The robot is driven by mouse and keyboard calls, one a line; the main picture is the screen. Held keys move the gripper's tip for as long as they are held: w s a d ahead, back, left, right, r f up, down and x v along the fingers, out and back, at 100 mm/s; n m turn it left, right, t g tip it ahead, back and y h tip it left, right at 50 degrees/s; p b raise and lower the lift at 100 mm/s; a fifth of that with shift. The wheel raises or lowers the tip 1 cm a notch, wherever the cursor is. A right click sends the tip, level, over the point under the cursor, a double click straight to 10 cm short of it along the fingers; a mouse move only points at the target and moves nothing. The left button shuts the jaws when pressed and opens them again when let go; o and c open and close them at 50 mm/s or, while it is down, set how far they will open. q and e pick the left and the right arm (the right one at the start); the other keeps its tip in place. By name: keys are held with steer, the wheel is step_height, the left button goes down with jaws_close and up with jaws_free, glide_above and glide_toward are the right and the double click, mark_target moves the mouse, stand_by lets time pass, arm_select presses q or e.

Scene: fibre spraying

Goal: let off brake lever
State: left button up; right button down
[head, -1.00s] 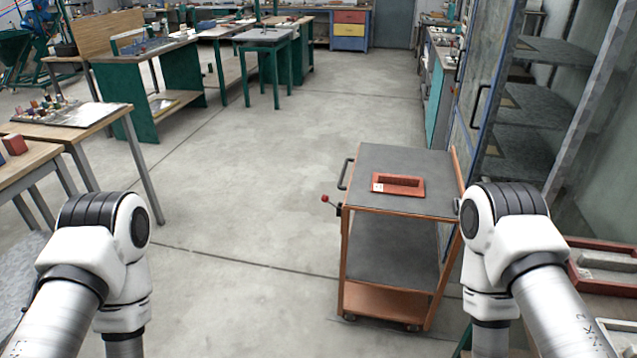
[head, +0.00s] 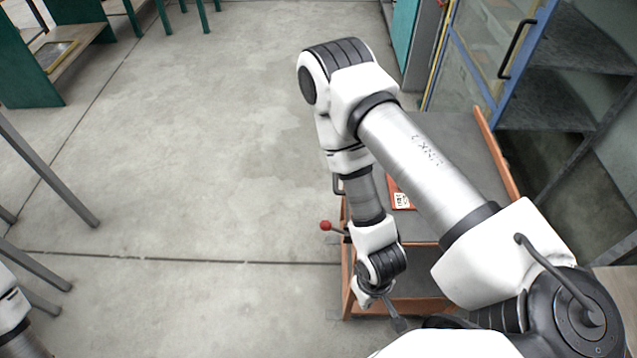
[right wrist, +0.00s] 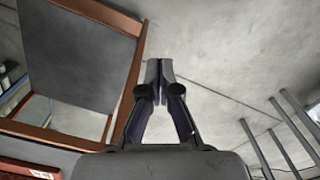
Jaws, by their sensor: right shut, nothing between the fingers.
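The brake lever (head: 326,225) has a red ball knob on a dark rod and sticks out from the left side of the orange cart (head: 343,275). It does not show clearly in the right wrist view. My right arm reaches across the cart in the head view. My right gripper (head: 399,323) hangs in front of the cart's near side, below and to the right of the red knob and apart from it. In the right wrist view my right gripper (right wrist: 159,72) is shut with nothing between the fingertips. My left gripper is out of view.
A red tray with a white label (head: 402,200) lies on the cart's grey top, partly hidden by my right arm. A blue-framed cabinet (head: 505,95) stands behind the cart at right. The concrete floor left of the cart is clear. Table legs (head: 60,190) stand at far left.

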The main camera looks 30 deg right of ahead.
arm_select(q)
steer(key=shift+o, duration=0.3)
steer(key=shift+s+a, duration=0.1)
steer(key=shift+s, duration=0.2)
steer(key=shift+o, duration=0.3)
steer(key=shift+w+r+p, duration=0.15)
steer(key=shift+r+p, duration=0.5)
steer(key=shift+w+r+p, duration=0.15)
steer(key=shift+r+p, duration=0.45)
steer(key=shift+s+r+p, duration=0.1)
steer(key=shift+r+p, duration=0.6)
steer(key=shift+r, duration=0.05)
arm_select(e)
steer(key=w+d+r+m+t+y, duration=0.4)
steer(key=w+d+r, duration=0.5)
steer(key=w+r, duration=0.4)
steer(key=shift+w+d+r+m+t, duration=0.35)
steer(key=shift+w+m+t, duration=0.35)
steer(key=shift+m, duration=0.5)
